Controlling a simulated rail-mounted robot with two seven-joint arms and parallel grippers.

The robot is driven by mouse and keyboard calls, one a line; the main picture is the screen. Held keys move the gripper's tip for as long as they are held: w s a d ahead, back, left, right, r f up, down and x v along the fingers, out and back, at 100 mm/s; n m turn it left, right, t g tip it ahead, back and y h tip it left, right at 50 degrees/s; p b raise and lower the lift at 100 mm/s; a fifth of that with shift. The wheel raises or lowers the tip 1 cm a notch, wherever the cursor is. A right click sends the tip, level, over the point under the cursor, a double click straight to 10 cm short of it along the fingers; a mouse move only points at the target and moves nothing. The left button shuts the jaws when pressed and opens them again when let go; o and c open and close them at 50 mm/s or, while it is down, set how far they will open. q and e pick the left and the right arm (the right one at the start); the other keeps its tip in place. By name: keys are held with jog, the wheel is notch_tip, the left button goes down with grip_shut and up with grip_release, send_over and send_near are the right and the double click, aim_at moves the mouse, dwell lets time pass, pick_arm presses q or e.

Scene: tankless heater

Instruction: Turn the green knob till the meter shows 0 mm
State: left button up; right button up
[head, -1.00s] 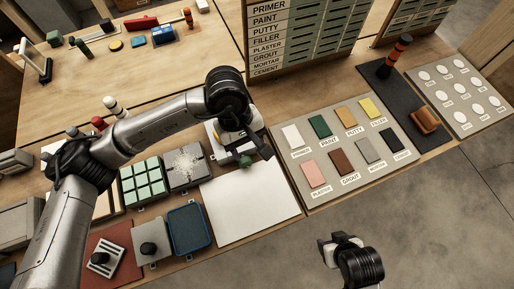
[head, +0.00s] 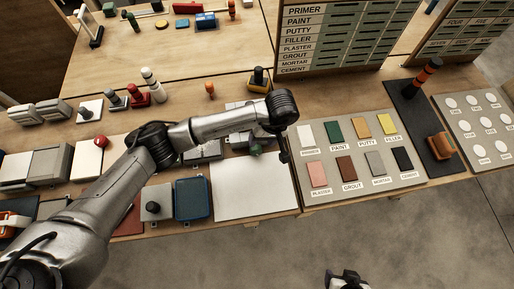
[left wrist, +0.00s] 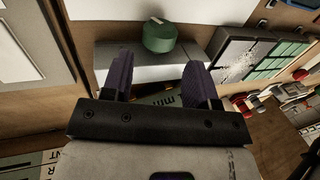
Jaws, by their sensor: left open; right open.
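The green knob (head: 256,150) is on the front of a pale grey meter device (head: 238,141), behind the white sheet. In the left wrist view the knob (left wrist: 160,37) is a green round cap with a white mark on top, just beyond my fingers. My left gripper (head: 284,154) is right of the knob in the head view. In the left wrist view its dark purple fingers (left wrist: 158,84) are apart, with nothing gripped. A panel lettered "mm" (left wrist: 168,98) shows partly between them; its reading is not legible. My right gripper (head: 345,281) is cut off at the bottom edge, away from the table.
A white sheet (head: 245,203) lies in front of the device. A sample board (head: 335,195) with coloured tiles is to the right. A blue-rimmed tray (head: 193,199) and a plate with a black knob (head: 157,222) are to the left. My left arm hides part of the bench.

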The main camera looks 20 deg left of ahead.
aim_at(255, 148)
pick_arm(q)
jog(key=shift+x, duration=3)
jog(key=shift+c, duration=0.3)
jog(key=c, duration=0.6)
jog(key=shift+a+f+t+h+b, duration=0.1)
jog(key=shift+t+h+b, duration=0.4)
jog(key=shift+h+b, duration=0.4)
jog(key=shift+a+f+t+h+b, duration=0.15)
jog(key=shift+t+h+b, duration=0.45)
jog(key=shift+b, duration=0.45)
jog(key=shift+s+r+t+h+b, duration=0.15)
jog(key=shift+t+h+b, duration=0.45)
jog(key=shift+h+b, duration=0.75)
jog(key=shift+r, duration=0.1)
jog(key=o, duration=0.7)
jog(key=shift+c, duration=0.2)
